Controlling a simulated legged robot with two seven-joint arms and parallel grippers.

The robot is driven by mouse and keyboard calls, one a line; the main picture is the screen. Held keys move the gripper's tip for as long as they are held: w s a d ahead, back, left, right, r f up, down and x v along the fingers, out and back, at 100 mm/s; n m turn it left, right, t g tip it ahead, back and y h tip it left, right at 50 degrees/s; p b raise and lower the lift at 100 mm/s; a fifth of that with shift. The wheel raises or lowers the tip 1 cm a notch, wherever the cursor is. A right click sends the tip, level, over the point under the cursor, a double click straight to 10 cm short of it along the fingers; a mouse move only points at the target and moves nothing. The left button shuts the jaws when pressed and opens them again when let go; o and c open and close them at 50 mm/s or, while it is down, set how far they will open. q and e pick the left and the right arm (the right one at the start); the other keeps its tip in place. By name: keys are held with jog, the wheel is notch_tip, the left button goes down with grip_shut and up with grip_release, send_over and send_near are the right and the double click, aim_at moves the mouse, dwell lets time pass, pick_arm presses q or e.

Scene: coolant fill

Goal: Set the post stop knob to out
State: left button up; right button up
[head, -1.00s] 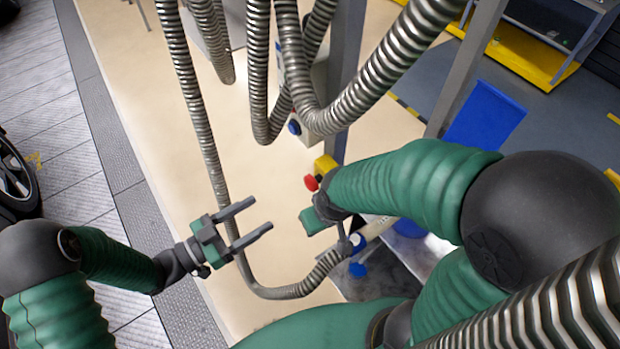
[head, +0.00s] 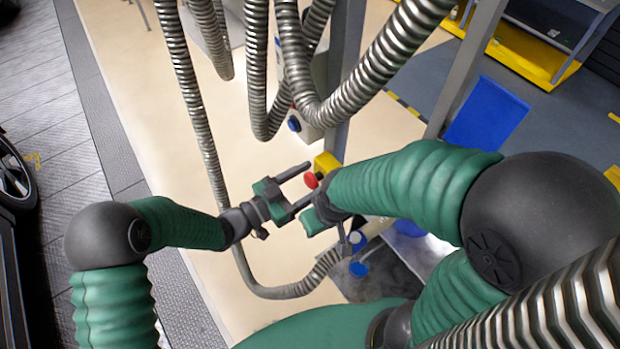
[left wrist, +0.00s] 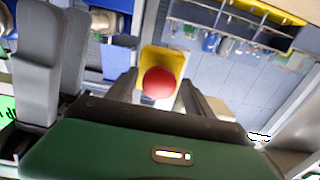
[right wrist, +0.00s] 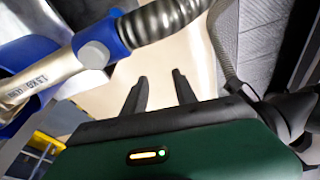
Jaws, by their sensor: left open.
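The red stop knob (head: 311,181) sits on a yellow box (head: 326,163) on the grey post. In the left wrist view the round red knob (left wrist: 158,83) shows between my left fingers, with the yellow housing (left wrist: 172,58) behind it. My left gripper (head: 306,182) is open, its fingers reaching to either side of the knob; I cannot tell whether they touch it. My right gripper (right wrist: 160,78) is open and empty, with bare floor showing between its fingers. In the head view it is mostly hidden by its own arm, close to the left gripper.
Ribbed metal hoses (head: 197,110) hang left of and above the post (head: 343,75). One loops below my left forearm. A hose nozzle with a blue collar (right wrist: 110,42) is close beside my right gripper. A blue bin (head: 486,115) stands behind, right of the post.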

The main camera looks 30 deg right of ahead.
pick_arm(q)
grip_shut()
dwell(0.3)
jog(key=shift+a+b, duration=0.3)
jog(key=shift+a, duration=0.3)
jog(key=shift+c, duration=1.3)
grip_release()
jog(key=shift+o, duration=1.2)
jog(key=shift+a, duration=0.15)
jog(key=shift+s, duration=0.1)
